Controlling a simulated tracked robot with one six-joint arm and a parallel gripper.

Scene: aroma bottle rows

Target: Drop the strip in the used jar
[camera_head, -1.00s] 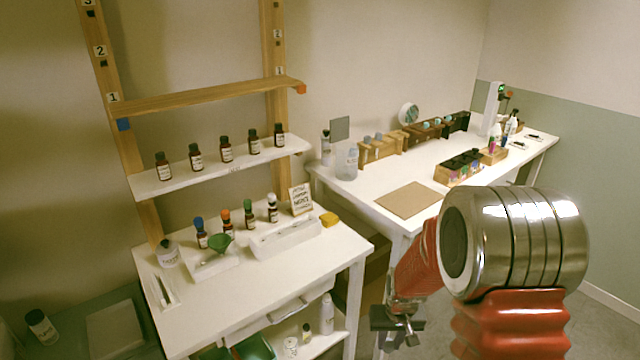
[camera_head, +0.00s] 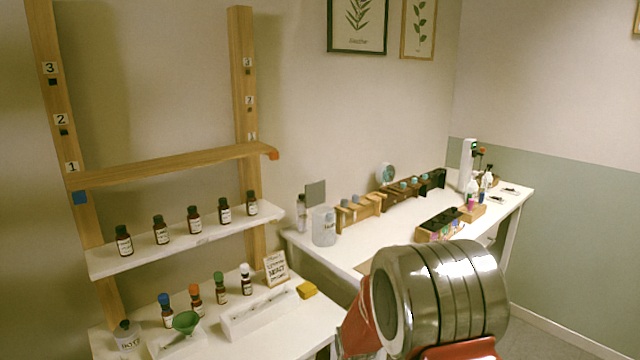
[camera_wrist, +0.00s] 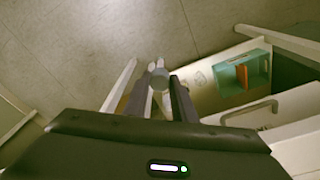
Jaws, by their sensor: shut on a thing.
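My gripper (camera_wrist: 157,103) shows only in the wrist view, its dark fingers shut around a narrow pale piece (camera_wrist: 151,100), apparently the strip. A small grey round shape (camera_wrist: 159,77) shows at its far end; I cannot tell what it is. In the head view a translucent jar (camera_head: 323,228) with a label stands at the left end of the back table. Another labelled jar (camera_head: 126,338) stands at the left of the near table. Neither label is clear enough to tell which is the used jar. My gripper is over floor, apart from both jars.
Brown bottles (camera_head: 194,221) line the shelf above the near table. Capped bottles, a green funnel (camera_head: 186,321), a sign (camera_head: 276,268) and a yellow block (camera_head: 307,290) crowd that table. The wrist view shows a teal tray (camera_wrist: 242,73) on a lower shelf.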

